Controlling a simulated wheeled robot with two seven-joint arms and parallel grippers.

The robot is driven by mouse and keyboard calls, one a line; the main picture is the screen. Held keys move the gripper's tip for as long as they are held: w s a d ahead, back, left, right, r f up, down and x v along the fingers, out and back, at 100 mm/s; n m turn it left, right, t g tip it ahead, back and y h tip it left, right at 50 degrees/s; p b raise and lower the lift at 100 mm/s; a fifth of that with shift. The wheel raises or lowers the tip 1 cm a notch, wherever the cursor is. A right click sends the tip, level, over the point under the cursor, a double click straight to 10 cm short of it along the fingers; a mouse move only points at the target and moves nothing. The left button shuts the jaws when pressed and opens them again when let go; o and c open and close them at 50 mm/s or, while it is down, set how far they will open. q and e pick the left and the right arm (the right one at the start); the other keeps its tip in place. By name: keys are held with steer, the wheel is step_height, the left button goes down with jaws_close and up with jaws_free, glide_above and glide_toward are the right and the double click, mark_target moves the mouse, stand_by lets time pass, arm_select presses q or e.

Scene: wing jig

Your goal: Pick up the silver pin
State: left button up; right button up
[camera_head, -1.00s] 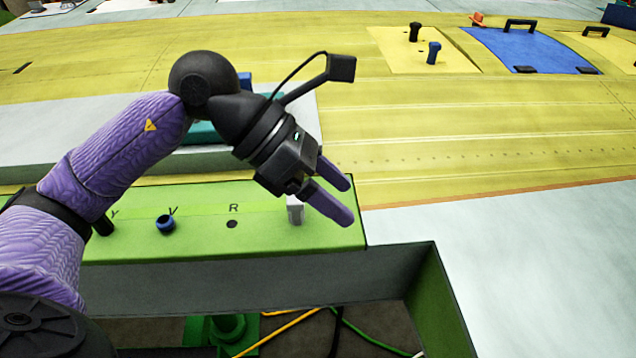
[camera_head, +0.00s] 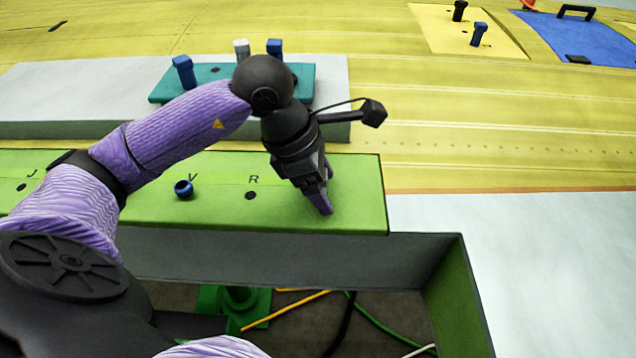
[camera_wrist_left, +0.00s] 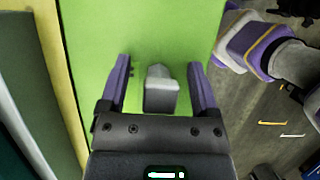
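A silver pin (camera_wrist_left: 161,92) stands on the green panel in the left wrist view, between the two purple fingers of my left gripper (camera_wrist_left: 159,66). The fingers are open, with a gap on each side of the pin. In the head view my left gripper (camera_head: 324,198) points down over the right end of the green panel (camera_head: 355,200), and it hides this pin. Another silver-topped pin (camera_head: 241,48) stands on the teal plate behind. My right gripper is not in view.
Blue pins (camera_head: 183,70) stand on the teal plate (camera_head: 160,97). An open recess with cables lies below the panel's front edge.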

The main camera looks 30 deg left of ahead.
arm_select(q)
jaws_close()
step_height(320, 180, up, 10)
steer(key=shift+r+p, duration=0.1)
steer(key=shift+p, duration=1)
